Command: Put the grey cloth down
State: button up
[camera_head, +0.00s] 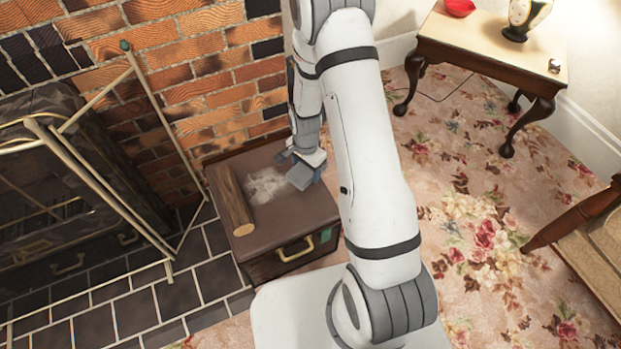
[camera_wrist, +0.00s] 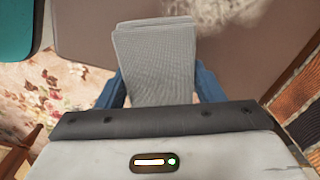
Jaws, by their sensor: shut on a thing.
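The grey cloth (camera_wrist: 155,55) is folded into a flat pad and sits between the fingers of my gripper (camera_wrist: 160,88) in the wrist view. In the head view the cloth (camera_head: 299,176) shows as a small grey patch below my gripper (camera_head: 304,162), over the right part of the brown chest top (camera_head: 265,219). My gripper is shut on the cloth. I cannot tell whether the cloth touches the chest top.
A log (camera_head: 233,205) lies on the left of the chest top, beside a pale dusty patch (camera_head: 268,187). The brass fire screen (camera_head: 110,195) stands left. A side table (camera_head: 480,40) with a red item (camera_head: 459,8) stands at upper right.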

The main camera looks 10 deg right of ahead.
aim_at(306, 176)
jog(key=shift+f+b, duration=0.65)
jog(key=shift+f, duration=1.25)
jog(key=shift+f, duration=0.2)
jog(key=o, duration=0.9)
jog(key=shift+o, duration=0.2)
jog(key=shift+r, duration=0.1)
